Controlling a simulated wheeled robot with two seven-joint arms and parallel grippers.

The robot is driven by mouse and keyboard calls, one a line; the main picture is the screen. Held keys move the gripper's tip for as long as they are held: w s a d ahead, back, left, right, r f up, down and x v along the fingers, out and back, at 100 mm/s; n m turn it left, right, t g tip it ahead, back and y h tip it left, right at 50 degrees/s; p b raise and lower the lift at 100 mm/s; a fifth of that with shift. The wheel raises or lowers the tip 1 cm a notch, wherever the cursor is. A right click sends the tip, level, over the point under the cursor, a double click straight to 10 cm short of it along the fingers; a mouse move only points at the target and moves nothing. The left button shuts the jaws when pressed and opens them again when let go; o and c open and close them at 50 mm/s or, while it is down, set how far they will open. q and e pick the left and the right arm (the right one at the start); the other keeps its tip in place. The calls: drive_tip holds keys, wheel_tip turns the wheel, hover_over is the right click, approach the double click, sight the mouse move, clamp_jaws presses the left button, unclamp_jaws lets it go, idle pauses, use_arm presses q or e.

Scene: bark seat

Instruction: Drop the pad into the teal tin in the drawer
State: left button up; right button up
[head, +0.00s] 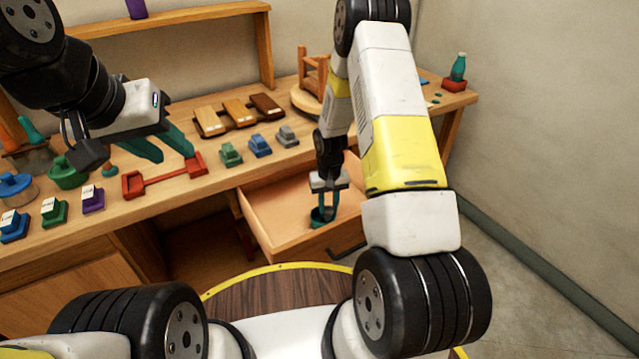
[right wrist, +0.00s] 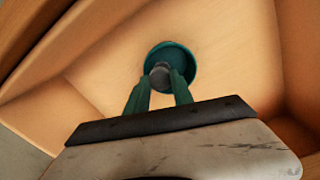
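The teal tin (head: 317,219) is a round open cup standing in the pulled-out drawer (head: 286,243). It also shows in the right wrist view (right wrist: 180,52), on the drawer floor (right wrist: 112,70). My right gripper (head: 327,211) points down into the drawer, with its fingertips at the tin's mouth. In the right wrist view a small round grey pad (right wrist: 160,77) sits between the teal fingertips, which appear closed on it, over the tin's opening. My left gripper (head: 176,156) is open and empty above the bench, beside the red stand.
The red stand (head: 160,181) lies on the bench (head: 115,213). Several coloured blocks stand along the bench front, including a blue one (head: 260,147). Wooden blocks (head: 238,112) lie behind them. A small wooden chair (head: 313,75) stands at the back. Drawer walls surround my right gripper.

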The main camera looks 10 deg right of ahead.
drive_tip(key=o, duration=0.5)
drive_tip(key=shift+r, duration=3.95)
wheel_tip(320, 180, up, 12)
drive_tip(key=r+t, duration=0.1)
drive_tip(key=t, duration=0.1)
hover_over(328, 209)
drive_tip(key=s, duration=0.2)
drive_tip(key=s+r+t+y, duration=0.1)
drive_tip(key=s+r, duration=0.4)
drive_tip(key=r, duration=0.5)
drive_tip(key=s+r+t, duration=0.1)
drive_tip(key=s+r, duration=0.2)
drive_tip(key=s, duration=0.2)
drive_tip(key=s+a+r+t, duration=0.1)
drive_tip(key=s+r, duration=0.3)
drive_tip(key=s, duration=0.2)
drive_tip(key=s+a+r+t+y, duration=0.1)
drive_tip(key=s+r, duration=0.3)
drive_tip(key=s, duration=0.2)
drive_tip(key=shift+s+r, duration=0.1)
